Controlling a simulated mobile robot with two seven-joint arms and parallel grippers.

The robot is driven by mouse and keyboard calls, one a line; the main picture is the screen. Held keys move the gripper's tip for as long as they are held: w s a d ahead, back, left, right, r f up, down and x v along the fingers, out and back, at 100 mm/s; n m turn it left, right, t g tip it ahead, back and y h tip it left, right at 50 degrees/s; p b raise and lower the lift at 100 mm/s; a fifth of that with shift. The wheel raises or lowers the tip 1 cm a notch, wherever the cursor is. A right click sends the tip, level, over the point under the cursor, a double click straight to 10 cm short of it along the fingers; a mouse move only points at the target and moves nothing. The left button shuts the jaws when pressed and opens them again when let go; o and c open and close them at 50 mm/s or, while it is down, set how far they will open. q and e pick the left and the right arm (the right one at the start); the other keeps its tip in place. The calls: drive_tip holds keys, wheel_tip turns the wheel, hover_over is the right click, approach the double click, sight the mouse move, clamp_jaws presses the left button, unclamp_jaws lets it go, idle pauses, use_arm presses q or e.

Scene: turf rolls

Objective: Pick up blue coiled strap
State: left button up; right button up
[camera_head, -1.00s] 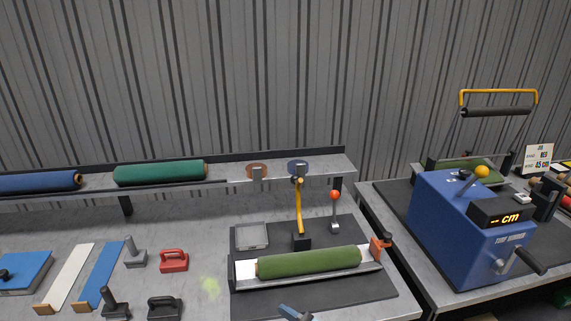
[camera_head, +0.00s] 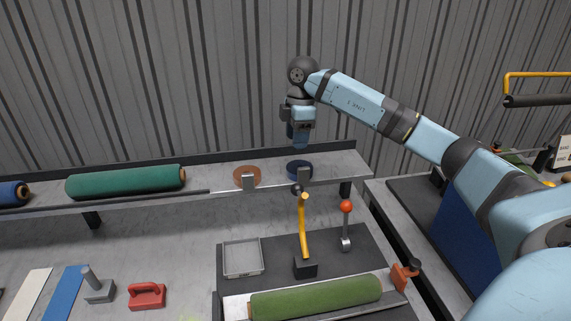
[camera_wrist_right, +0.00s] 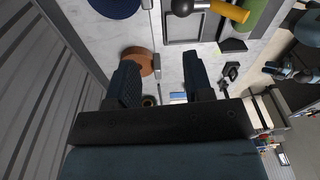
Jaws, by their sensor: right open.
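The blue coiled strap (camera_head: 299,168) sits on the raised back shelf, behind a small grey metal clip at the shelf's front edge. In the right wrist view the strap (camera_wrist_right: 115,7) is cut off by the top edge. My right gripper (camera_head: 301,145) points down above the strap in the head view, apart from it. In the right wrist view the gripper (camera_wrist_right: 161,75) is open, with nothing between its fingers. My left gripper is in neither view.
A brown coiled strap (camera_head: 247,175) sits left of the blue one. A green roll (camera_head: 126,182) lies further left on the shelf. A yellow-handled lever (camera_head: 304,228) and a red-knobbed lever (camera_head: 346,225) stand in front. The corrugated wall (camera_head: 150,70) rises close behind.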

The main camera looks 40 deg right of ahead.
drive_tip(key=d+r, duration=0.2)
drive_tip(key=m+h+p, duration=0.1)
hover_over(304, 168)
drive_tip(key=f, duration=0.8)
drive_tip(key=shift+w+a, duration=0.1)
drive_tip(key=shift+w, duration=0.15)
drive_tip(key=f+p, duration=0.1)
drive_tip(key=f, duration=0.1)
drive_tip(key=f+p, duration=0.1)
drive_tip(key=f, duration=0.1)
drive_tip(key=shift+s+f, duration=0.2)
drive_tip(key=shift+f, duration=0.65)
drive_tip(key=shift+c, duration=0.2)
drive_tip(key=shift+r, duration=0.1)
clamp_jaws()
